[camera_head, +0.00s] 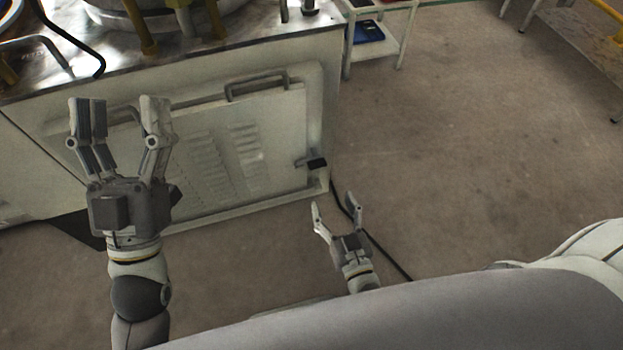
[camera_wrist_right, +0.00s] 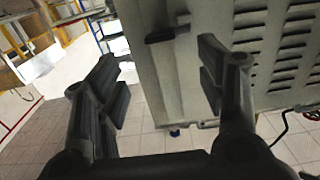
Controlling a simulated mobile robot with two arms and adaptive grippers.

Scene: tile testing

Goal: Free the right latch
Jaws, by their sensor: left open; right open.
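The right latch (camera_head: 314,162) is a dark handle at the right edge of the machine's light panel door (camera_head: 235,140). In the right wrist view the latch (camera_wrist_right: 160,36) shows as a dark bar above and between my fingers. My right gripper (camera_head: 336,207) is open and empty, below the latch and apart from it; its fingers (camera_wrist_right: 165,85) also show in the right wrist view. My left gripper (camera_head: 120,105) is open and empty in front of the door's left part. It hides that part, so I cannot see a left latch.
The door has a bar handle (camera_head: 256,86) at its top and louvred vents (camera_head: 243,148). A metal worktop (camera_head: 270,22) lies above. A black cable (camera_head: 385,254) runs along the floor. A white shelf cart (camera_head: 378,45) stands behind at the right. The floor (camera_head: 450,150) right of the machine is clear.

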